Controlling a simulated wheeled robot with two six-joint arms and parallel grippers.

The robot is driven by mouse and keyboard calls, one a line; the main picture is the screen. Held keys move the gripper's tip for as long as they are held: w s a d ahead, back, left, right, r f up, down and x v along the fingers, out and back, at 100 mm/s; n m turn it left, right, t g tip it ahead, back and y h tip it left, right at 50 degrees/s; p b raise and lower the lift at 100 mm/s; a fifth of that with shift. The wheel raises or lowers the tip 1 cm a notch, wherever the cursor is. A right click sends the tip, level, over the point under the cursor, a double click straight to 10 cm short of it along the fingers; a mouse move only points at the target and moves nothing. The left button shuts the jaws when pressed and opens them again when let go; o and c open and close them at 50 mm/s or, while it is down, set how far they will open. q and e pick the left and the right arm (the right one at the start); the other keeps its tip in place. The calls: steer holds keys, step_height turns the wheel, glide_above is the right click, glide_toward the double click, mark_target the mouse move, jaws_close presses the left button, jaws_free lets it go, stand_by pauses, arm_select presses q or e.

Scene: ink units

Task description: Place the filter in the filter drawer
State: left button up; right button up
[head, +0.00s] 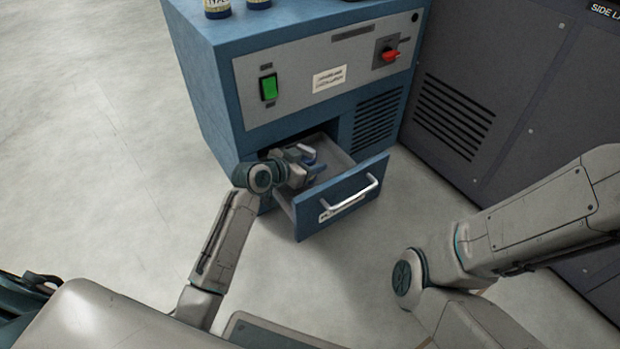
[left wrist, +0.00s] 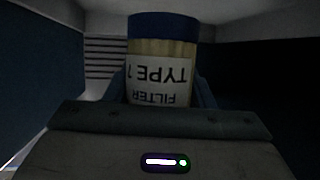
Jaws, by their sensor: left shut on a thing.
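The filter drawer (head: 341,197) at the bottom of the blue cabinet is pulled open, with its bar handle and front panel facing me. My left gripper (head: 307,160) reaches into the open drawer from the left. In the left wrist view the filter (left wrist: 162,72) is a yellowish cylinder with a blue cap and a white label reading "FILTER TYPE 1" upside down. It sits between the fingers of my left gripper, which is shut on it. In the head view the filter is mostly hidden by the gripper. I cannot tell whether it touches the drawer floor. My right gripper is out of view.
The blue cabinet (head: 215,85) has a green switch (head: 268,87), a red knob (head: 389,54) and a vent beside the drawer opening. Bottles (head: 217,8) stand on its top. A dark grey unit (head: 490,90) stands close on the right. Floor in front is clear.

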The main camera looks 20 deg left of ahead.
arm_select(q)
step_height(320, 180, down, 4)
steer(key=shift+f+b, duration=0.1)
steer(key=shift+b, duration=1.1)
steer(key=o, duration=1)
steer(key=shift+o, duration=0.2)
